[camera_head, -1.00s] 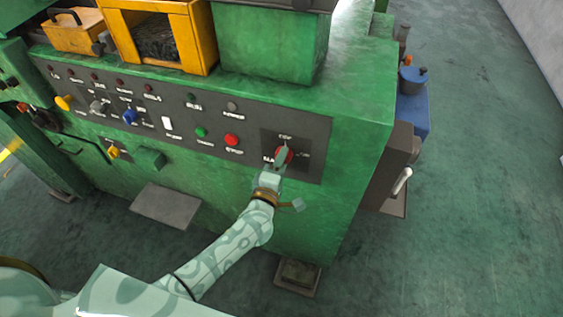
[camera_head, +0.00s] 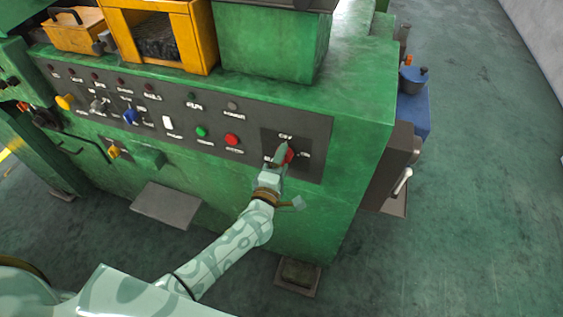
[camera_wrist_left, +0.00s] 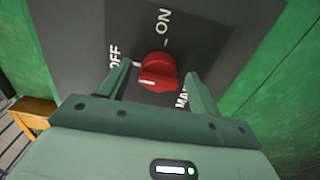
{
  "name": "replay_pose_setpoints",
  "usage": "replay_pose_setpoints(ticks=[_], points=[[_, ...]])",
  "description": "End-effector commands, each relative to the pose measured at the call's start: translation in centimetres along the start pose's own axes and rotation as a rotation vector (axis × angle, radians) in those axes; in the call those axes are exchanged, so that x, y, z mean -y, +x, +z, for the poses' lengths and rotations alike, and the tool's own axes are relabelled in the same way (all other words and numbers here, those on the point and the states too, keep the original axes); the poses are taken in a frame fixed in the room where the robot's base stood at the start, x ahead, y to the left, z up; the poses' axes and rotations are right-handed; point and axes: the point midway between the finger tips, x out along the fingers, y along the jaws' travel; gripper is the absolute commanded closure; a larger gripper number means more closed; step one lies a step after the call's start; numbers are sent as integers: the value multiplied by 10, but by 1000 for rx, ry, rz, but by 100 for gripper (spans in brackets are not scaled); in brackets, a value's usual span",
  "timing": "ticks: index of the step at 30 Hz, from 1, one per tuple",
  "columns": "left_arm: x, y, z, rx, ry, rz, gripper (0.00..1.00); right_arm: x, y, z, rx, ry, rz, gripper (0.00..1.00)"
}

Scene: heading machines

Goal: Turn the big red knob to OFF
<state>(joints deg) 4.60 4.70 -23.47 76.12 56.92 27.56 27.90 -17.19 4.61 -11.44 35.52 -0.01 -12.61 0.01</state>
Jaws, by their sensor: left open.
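The big red knob (camera_head: 291,156) is on the dark panel at the right end of the green machine's front. In the wrist view the open left gripper (camera_wrist_left: 160,78) has one finger on each side of the knob, with a visible gap on the left.
A red button (camera_head: 232,140) and a green button (camera_head: 201,132) are on the panel to the left. A grey box with a lever (camera_head: 401,181) sticks out at the machine's right side. The floor (camera_head: 480,200) on the right is clear.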

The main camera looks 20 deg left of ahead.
Motion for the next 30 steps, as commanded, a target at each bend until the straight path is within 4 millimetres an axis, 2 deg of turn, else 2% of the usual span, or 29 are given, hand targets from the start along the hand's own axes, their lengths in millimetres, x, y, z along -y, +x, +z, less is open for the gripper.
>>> replay_pose_setpoints(ticks=[4,7,15,21,25,30], points=[[-1,-5,0,0,0,1,37,0,-1,0,0,0,0,64],[-1,-20,0,1,1,-1,37,0,-4,-1,-2,0,1,64],[0,-93,0,1,0,-3,37,-1,-10,-2,-4,0,1,64],[1,-139,0,0,0,-3,37,-1,-10,-2,-3,0,1,64],[1,-156,0,1,1,-1,37,-1,-9,-2,-3,0,1,64],[0,-163,0,0,0,0,37,0,-9,-2,-3,0,1,64]])
